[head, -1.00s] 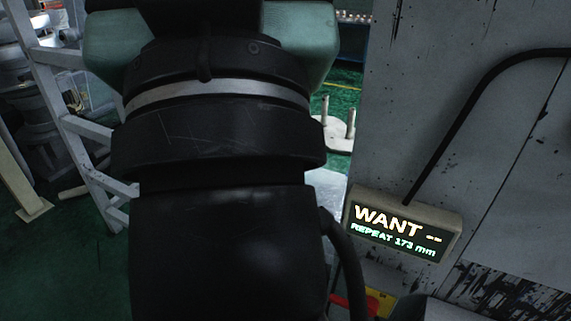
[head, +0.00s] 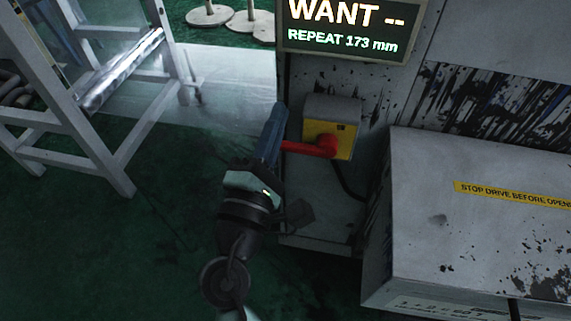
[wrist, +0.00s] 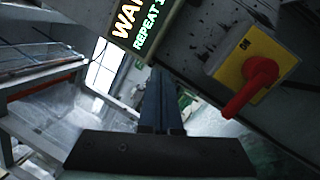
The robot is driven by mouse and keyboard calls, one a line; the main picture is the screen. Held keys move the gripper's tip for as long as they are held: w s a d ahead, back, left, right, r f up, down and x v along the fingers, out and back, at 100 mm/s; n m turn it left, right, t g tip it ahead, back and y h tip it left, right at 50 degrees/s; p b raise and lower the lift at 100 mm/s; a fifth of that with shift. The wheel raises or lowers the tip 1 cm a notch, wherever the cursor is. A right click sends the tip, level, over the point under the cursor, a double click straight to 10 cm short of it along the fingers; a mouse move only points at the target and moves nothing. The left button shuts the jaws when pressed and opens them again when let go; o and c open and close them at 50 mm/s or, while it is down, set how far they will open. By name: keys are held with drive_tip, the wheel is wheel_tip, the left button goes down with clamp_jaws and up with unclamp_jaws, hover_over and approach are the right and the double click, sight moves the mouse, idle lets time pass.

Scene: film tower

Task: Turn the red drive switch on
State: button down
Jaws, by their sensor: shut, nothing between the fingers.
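The red drive switch (head: 325,146) is a red handle on a yellow plate (head: 343,128), fixed to a grey box on the machine's side. In the head view its handle points left, roughly level. The wrist view shows the red handle (wrist: 257,80) to the right of the fingers, angled down-left, with a small dark mark on the yellow plate. My gripper (head: 276,112) is shut and empty, its fingers upright just left of the handle's end. In the wrist view my gripper (wrist: 158,76) appears apart from the handle. The head view does not settle whether they touch.
A lit display (head: 345,32) reading "WANT --" and "REPEAT 173 mm" hangs above the switch. A large grey cover (head: 470,235) with a yellow warning strip juts out at the right. A white frame (head: 75,110) stands left. Green floor lies open between.

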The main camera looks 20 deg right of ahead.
sight(308, 145)
drive_tip(key=s+a+f+n+b, duration=0.1)
drive_tip(key=s+f+n+b, duration=0.1)
drive_tip(key=f+n, duration=0.5)
drive_tip(key=s+a+f+n+t+y+b, duration=0.1)
drive_tip(key=s+f+n+b, duration=0.2)
drive_tip(key=f+n, duration=0.4)
wheel_tip(308, 145, down, 8)
drive_tip(key=shift+s+b, duration=0.25)
drive_tip(key=shift+b, duration=0.5)
drive_tip(key=w+d+r+p, duration=0.2)
drive_tip(key=w+d+r, duration=0.3)
drive_tip(key=w, duration=0.3)
drive_tip(key=shift+d+r, duration=0.15)
drive_tip(key=shift+r, duration=0.6)
